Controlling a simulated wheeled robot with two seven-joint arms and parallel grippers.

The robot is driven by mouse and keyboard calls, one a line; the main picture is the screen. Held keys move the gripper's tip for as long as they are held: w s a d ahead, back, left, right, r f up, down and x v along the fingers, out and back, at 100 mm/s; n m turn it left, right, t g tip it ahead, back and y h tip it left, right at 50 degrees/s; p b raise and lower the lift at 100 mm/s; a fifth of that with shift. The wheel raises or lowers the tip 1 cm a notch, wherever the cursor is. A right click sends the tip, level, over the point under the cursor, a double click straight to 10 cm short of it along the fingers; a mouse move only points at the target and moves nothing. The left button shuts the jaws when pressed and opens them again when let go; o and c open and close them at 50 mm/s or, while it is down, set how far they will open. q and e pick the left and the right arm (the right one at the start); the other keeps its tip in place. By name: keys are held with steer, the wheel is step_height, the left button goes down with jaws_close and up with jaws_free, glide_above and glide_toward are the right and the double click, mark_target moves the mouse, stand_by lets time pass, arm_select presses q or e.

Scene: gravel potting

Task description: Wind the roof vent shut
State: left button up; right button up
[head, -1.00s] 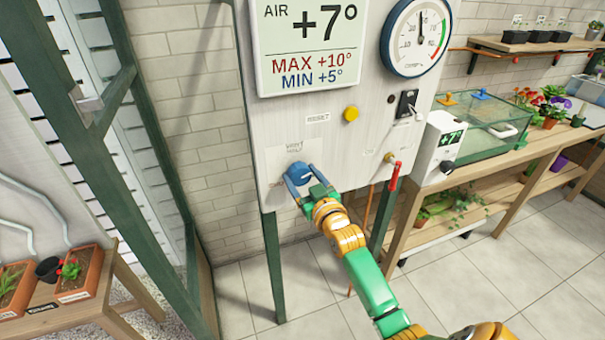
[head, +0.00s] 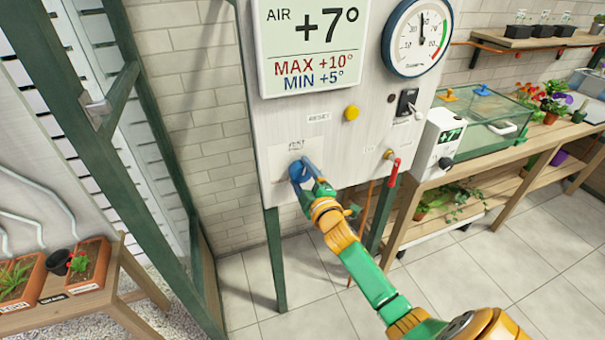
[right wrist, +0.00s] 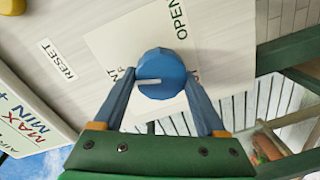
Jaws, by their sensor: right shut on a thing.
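The blue vent knob (right wrist: 160,72) sits on a pale label plate (right wrist: 110,42) marked OPEN, on the white panel (head: 340,130). A white pointer line shows on the knob's face. My right gripper (head: 306,176) is at the knob in the head view, and it partly hides it. In the right wrist view my right gripper's two blue fingers (right wrist: 160,90) stand on either side of the knob and are shut on it. Part of the label's lettering is hidden by the knob and fingers. The roof vent itself is not seen. My left gripper is not in view.
The panel also carries a display (head: 312,45) reading +7°, a round gauge (head: 417,38), a yellow button (head: 351,113) and a red-handled valve (head: 393,172). A wooden bench (head: 480,170) stands at right. Planters (head: 88,262) stand at left.

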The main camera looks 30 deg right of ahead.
steer(key=n, duration=0.5)
steer(key=shift+f, duration=0.15)
steer(key=n, duration=0.5)
steer(key=shift+n+h, duration=0.3)
steer(key=n, duration=0.5)
steer(key=shift+f, duration=0.1)
steer(key=n, duration=0.5)
steer(key=shift+d+p, duration=0.1)
steer(key=shift+p, duration=0.3)
steer(key=o, duration=1.3)
steer(key=shift+f, duration=0.1)
